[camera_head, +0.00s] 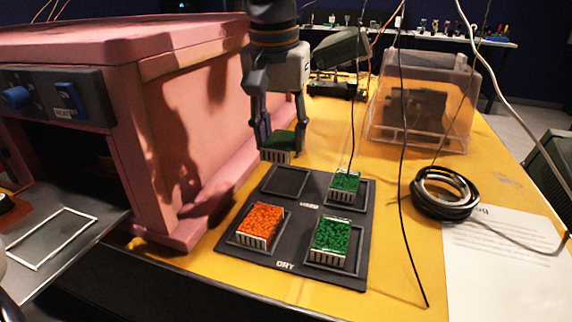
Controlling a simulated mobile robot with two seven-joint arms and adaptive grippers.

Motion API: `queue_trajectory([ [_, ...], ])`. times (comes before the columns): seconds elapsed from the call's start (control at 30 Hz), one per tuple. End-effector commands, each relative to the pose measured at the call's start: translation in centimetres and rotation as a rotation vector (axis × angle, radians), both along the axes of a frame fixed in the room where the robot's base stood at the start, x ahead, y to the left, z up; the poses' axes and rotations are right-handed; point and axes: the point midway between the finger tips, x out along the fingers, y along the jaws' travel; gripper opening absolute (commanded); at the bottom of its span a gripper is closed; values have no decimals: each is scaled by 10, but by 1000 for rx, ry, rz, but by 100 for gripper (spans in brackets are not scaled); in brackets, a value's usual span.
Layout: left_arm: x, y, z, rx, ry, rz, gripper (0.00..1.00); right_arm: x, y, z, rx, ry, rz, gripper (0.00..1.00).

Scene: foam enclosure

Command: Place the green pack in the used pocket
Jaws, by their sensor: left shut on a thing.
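My left gripper (280,138) is shut on a green pack (277,153) with a pale ribbed side. It holds the pack above and just behind the black pocket tray (300,215). The tray's back left pocket (286,181) is empty. A second green pack (344,184) sits in the back right pocket. An orange pack (260,226) is in the front left pocket and another green pack (331,238) in the front right one. A white label that seems to read USED is by the back pockets; DRY is at the front edge. My right gripper is not in view.
A pink foam enclosure (190,130) with a blue-knobbed panel stands close on the left. A coiled black cable (444,193), a paper sheet (505,260) and a clear box (420,105) are on the right. Thin hanging cables cross near the tray's right side.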

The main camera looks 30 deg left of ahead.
Motion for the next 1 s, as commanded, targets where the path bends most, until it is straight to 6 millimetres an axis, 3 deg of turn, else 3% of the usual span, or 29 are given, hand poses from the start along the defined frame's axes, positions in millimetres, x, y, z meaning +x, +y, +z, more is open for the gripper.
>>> queue_trajectory([
  [0.03, 7, 3, -17, -7, 15, 0, 10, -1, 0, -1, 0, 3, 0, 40],
  [0.1, 18, 7, -30, -8, 15, -1, 10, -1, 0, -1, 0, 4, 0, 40],
  [0.37, 39, 14, -56, -6, 13, 0, 10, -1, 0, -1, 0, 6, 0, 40],
  [0.5, 38, 14, -82, -7, 14, 1, 10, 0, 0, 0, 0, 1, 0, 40],
  [0.83, 38, 14, -87, -6, 11, 0, 10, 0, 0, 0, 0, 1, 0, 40],
  [0.87, 38, 14, -88, -6, 12, 1, 42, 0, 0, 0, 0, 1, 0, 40],
  [0.93, 38, 14, -87, -6, 11, 1, 57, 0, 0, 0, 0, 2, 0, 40],
  [1.0, 38, 14, -87, -6, 11, 1, 59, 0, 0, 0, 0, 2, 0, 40],
])
